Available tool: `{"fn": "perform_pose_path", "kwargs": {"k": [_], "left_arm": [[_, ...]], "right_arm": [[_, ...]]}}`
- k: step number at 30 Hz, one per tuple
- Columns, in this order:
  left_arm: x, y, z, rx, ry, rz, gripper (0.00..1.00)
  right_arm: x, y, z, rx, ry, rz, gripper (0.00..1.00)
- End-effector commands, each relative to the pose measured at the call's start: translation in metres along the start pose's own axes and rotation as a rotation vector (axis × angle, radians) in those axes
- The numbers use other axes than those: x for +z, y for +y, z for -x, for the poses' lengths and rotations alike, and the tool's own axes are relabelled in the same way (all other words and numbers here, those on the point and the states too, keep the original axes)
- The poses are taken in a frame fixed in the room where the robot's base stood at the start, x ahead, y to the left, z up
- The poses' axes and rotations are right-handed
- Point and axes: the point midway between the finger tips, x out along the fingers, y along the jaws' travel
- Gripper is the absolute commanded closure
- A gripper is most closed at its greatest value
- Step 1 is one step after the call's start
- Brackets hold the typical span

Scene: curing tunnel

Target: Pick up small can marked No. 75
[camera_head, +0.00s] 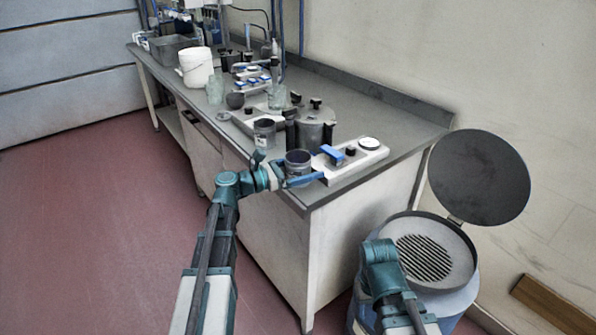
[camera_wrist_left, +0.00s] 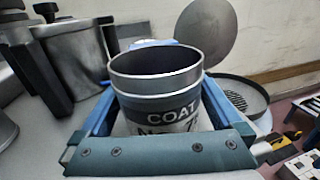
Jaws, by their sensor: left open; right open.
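A small grey can (camera_head: 298,163) stands near the front corner of the bench. In the left wrist view the can (camera_wrist_left: 160,85) is upright and open at the top.
Another can (camera_head: 264,133) stands just behind. A lidded dark pot (camera_head: 314,133) and a pale block with a blue piece (camera_head: 350,160) are close by. A drum (camera_head: 455,300) with a raised round lid (camera_head: 480,178) stands right of the bench. Open red floor (camera_head: 90,220) lies left.

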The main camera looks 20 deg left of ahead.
Motion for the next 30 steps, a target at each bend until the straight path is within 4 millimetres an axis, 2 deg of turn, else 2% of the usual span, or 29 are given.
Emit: {"fn": "perform_pose_path", "kwargs": {"k": [5,18,30], "left_arm": [[-0.0001,0.0001,0.0001,0.001,0.000,0.000,0.00],[-0.0001,0.0002,0.0004,0.001,0.000,0.000,0.79],[0.0012,0.0001,0.0002,0.001,-0.001,0.000,0.80]], "right_arm": [[0.0000,0.0000,-0.0001,0.000,0.000,0.000,0.50],[0.0000,0.0000,-0.0001,0.000,0.000,0.000,0.50],[0.0001,0.0001,0.0011,0.000,0.000,0.000,0.50]]}}
